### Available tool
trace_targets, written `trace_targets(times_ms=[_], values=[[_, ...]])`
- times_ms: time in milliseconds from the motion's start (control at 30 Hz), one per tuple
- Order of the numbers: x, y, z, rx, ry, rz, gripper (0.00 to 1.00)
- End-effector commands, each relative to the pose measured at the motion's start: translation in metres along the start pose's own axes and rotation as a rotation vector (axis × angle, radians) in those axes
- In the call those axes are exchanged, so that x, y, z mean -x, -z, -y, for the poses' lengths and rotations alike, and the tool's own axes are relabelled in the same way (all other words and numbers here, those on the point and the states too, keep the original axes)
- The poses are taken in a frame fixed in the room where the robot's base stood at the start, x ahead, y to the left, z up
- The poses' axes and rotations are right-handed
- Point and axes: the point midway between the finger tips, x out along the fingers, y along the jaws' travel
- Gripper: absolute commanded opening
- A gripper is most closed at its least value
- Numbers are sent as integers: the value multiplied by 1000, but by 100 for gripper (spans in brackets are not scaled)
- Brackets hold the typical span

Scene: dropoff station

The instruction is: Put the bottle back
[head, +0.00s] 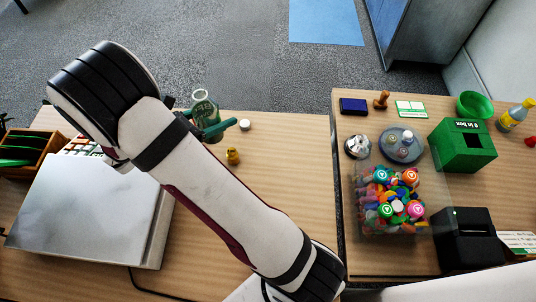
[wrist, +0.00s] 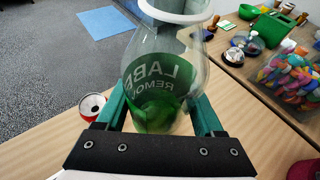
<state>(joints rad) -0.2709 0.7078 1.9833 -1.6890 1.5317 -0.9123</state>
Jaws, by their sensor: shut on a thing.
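The bottle is clear with a green label and green contents. It fills the middle of the wrist view (wrist: 155,88) between my two green fingers, with a white ring at its top. My gripper (wrist: 158,100) is shut on it. In the head view the bottle (head: 203,104) shows at the far edge of the left table, with my gripper (head: 213,128) around its lower part. My arm hides some of the table below it. I cannot tell whether the bottle's base touches the table.
A red-and-white can (wrist: 92,104) stands left of my gripper. A gap separates the tables.

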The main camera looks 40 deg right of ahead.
Motion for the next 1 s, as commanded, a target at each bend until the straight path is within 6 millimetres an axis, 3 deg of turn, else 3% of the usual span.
trace_targets(times_ms=[100, 200, 400, 533, 833, 1000], values=[[-42, -7, 27, -9, 34, -2, 0], [-70, -9, 52, -18, 56, -3, 0], [-101, -8, 88, -35, 87, -5, 0], [-110, -1, 98, -36, 96, -6, 0], [-134, 54, 99, -36, 97, -5, 0], [-139, 68, 98, -41, 95, -5, 0]])
